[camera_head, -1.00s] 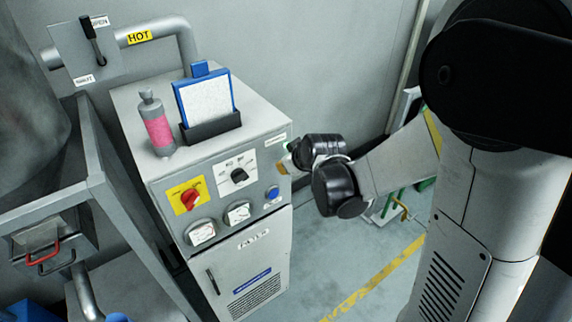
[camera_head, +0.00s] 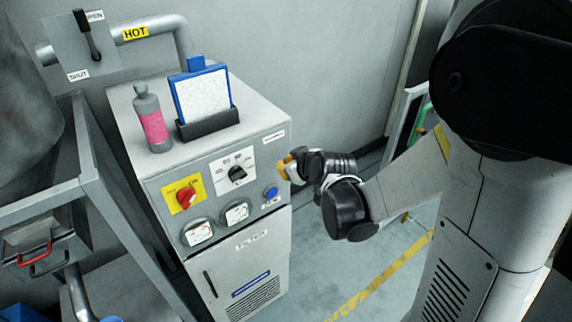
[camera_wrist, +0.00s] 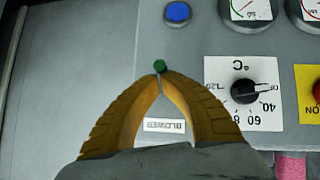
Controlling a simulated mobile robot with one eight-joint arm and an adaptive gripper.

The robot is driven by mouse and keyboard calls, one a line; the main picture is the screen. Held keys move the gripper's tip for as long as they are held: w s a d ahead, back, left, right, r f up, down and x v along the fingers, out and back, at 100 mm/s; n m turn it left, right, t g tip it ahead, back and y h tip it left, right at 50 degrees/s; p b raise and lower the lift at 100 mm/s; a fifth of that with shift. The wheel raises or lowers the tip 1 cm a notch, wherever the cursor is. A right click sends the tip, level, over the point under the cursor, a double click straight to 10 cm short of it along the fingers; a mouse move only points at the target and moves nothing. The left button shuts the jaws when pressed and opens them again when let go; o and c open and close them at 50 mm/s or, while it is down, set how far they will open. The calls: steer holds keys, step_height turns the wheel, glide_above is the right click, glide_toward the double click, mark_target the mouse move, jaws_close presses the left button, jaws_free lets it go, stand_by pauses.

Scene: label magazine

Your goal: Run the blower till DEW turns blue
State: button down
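My gripper (camera_wrist: 160,76) is shut, its yellow finger tips together at the small green button (camera_wrist: 160,66) on the grey panel. I cannot tell whether they press it. A BLOWER label (camera_wrist: 164,125) lies between the fingers in the wrist view. In the head view my gripper (camera_head: 283,168) is at the panel's right side and hides the button. A blue round lamp or button (camera_head: 271,192) sits lower on the panel and in the wrist view (camera_wrist: 177,12); its label is unreadable. A bottle-shaped column with a pink band (camera_head: 154,127) stands on the cabinet. I cannot read DEW anywhere.
The panel also carries a black temperature dial (camera_head: 237,173), a red switch (camera_head: 186,197) and two gauges (camera_head: 199,232). A blue-framed white filter panel (camera_head: 203,97) stands in a black holder on top. A grey frame (camera_head: 110,205) stands left; floor is open at right.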

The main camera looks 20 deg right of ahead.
steer(key=shift+s+d+f+b, duration=0.1)
steer(key=shift+s+f+b, duration=0.1)
steer(key=shift+f+b, duration=0.55)
steer(key=shift+s+f+b, duration=0.15)
steer(key=shift+f+b, duration=0.15)
steer(key=shift+b, duration=0.85)
stand_by(2.4)
